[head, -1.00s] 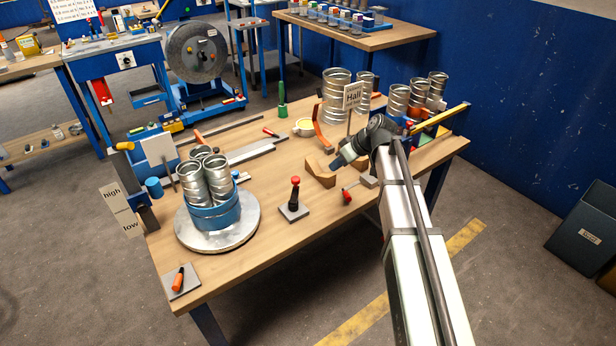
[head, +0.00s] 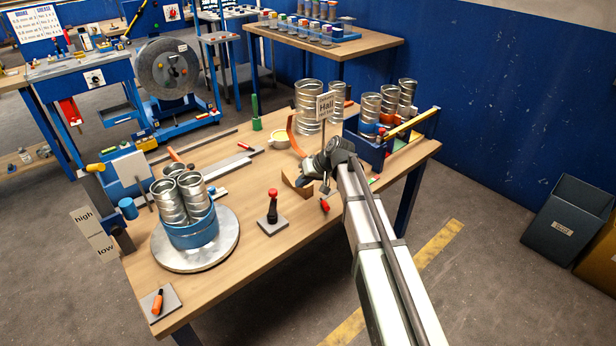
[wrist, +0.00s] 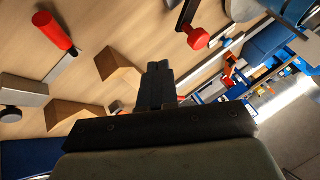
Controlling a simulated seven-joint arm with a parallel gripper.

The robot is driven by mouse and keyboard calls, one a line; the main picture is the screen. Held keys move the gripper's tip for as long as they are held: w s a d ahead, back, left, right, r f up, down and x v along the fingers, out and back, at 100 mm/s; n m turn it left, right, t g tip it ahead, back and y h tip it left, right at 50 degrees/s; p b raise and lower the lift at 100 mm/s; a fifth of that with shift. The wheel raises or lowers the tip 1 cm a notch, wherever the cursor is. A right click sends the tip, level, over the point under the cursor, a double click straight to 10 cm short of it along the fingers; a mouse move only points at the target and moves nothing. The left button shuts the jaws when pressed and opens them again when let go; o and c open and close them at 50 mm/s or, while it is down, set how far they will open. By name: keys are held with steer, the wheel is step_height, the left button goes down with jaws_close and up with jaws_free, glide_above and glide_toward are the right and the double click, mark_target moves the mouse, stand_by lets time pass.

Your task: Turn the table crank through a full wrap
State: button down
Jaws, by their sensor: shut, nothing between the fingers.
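Two crank-like parts stand on the wooden table (head: 240,250). One is an upright black lever with a red knob (head: 272,193) on a grey plate. The other is an orange handle (head: 157,301) on a grey plate at the front left corner; I cannot tell which is the table crank. A round metal turntable (head: 228,243) carries a blue-banded cluster of metal ducts (head: 190,200). My gripper (head: 307,170) is over the table, right of and behind the red-knobbed lever, apart from it. In the wrist view its dark fingers (wrist: 157,75) are shut and empty, with a red knob (wrist: 198,39) beyond them.
Wooden blocks (wrist: 118,65) and a red-handled tool (wrist: 52,30) lie close below my gripper. Bare tabletop lies between the lever and the front edge.

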mark_target(273, 206)
steer(key=a+f, duration=0.3)
steer(key=a, duration=0.2)
steer(key=shift+s+a, duration=0.25)
steer(key=shift+a, duration=0.15)
steer(key=shift+w+a+n+g, duration=0.25)
steer(key=shift+a+n+g, duration=0.1)
steer(key=shift+n, duration=0.25)
